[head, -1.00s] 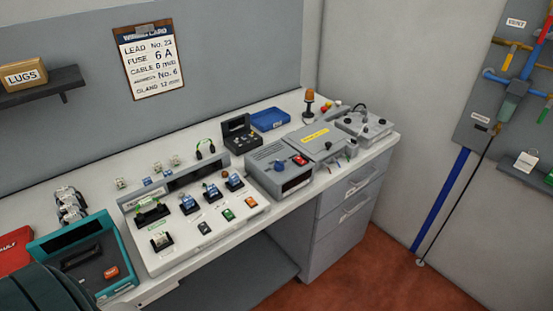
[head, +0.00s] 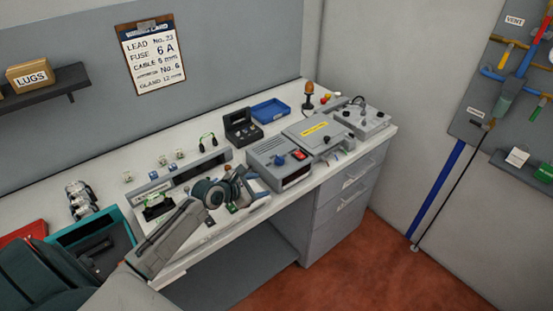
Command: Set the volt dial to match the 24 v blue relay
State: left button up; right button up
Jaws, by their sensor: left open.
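A grey box (head: 264,160) on the bench carries a blue knob (head: 279,161) and a red switch (head: 300,155); I cannot read its markings. Small relays with blue parts (head: 162,161) stand behind the white sloped panel (head: 215,236); their lettering is too small to read. My left arm reaches from the lower left across that panel and hides much of it. My left gripper (head: 254,183) is open, above the panel's right part, just left of and in front of the grey box. It appears apart from the blue knob. My right gripper is not in view.
A teal tester (head: 72,232) and a red case (head: 22,237) stand at the left. A black case (head: 243,131), a blue tray (head: 271,109) and a grey box with a yellow label (head: 318,131) stand behind and right. A work card (head: 153,60) hangs on the wall.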

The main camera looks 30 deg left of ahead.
aim_at(279, 160)
pick_arm(q)
jog(key=w+a+r+n+t, duration=0.1)
jog(key=w+a+r+n, duration=0.2)
jog(key=w+r+n, duration=0.15)
jog(key=x, duration=0.5)
jog(key=p+x, duration=0.1)
jog(key=x, duration=0.3)
jog(key=shift+w+d+f, duration=0.25)
jog(key=shift+d, duration=0.1)
jog(key=c, duration=1)
